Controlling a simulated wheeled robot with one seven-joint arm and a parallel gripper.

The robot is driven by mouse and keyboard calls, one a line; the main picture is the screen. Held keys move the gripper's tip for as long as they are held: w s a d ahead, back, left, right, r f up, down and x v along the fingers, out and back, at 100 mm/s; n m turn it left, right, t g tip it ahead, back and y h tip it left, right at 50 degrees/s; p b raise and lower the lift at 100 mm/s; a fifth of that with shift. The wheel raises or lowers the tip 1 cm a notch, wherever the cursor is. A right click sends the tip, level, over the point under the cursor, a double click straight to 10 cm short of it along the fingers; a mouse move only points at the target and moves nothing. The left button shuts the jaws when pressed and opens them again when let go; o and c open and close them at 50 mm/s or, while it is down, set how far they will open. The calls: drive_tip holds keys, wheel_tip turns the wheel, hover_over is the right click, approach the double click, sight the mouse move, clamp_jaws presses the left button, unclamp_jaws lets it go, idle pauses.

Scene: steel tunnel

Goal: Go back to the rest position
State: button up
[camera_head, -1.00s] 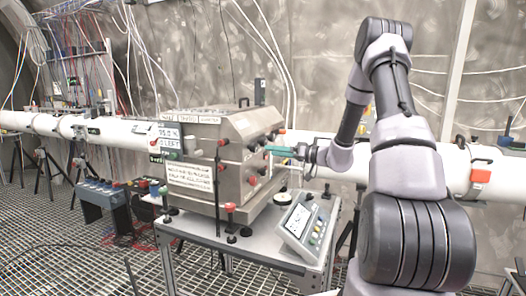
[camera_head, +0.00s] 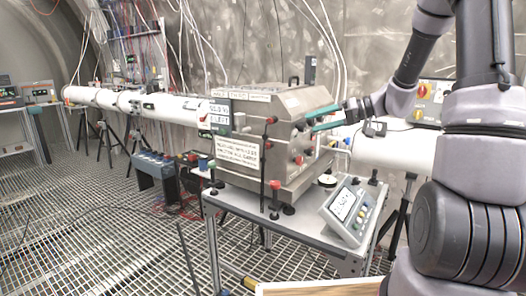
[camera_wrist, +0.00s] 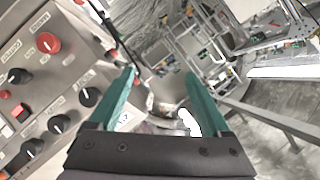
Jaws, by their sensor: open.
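My gripper (camera_head: 318,118) has teal fingers and is at the right face of a steel box (camera_head: 235,180) with knobs. In the wrist view my gripper (camera_wrist: 160,90) is open, its two teal fingers apart with nothing between them. The knob panel (camera_wrist: 45,75) of the box lies close on the left of that view, with a red button (camera_wrist: 47,43) and several black knobs. I cannot tell whether a finger touches the panel. My arm reaches in from the right in the head view.
The box stands on a metal table (camera_head: 250,213) with a tilted display unit (camera_head: 347,209). A white beam pipe (camera_head: 130,103) runs behind. A blue device (camera_head: 157,171) stands left of the table. A wooden edge (camera_head: 320,288) shows at the bottom. The grating floor (camera_head: 80,225) at left is open.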

drive_tip(key=s+a+r+m+g+h, duration=0.1)
drive_tip(key=s+r+h, duration=0.15)
drive_tip(key=s, duration=0.35)
drive_tip(key=s+a+r+m+g+h, duration=0.1)
drive_tip(key=s+r+m+h, duration=0.15)
drive_tip(key=s, duration=0.45)
drive_tip(key=s+d+r+m+t+h, duration=0.4)
drive_tip(key=s+d+r+m+h, duration=0.1)
drive_tip(key=s, duration=0.5)
drive_tip(key=shift+s+d+m+t+h, duration=0.3)
drive_tip(key=shift+d+m+t+h, duration=0.15)
drive_tip(key=shift+d+h, duration=0.4)
drive_tip(key=shift+d, duration=0.1)
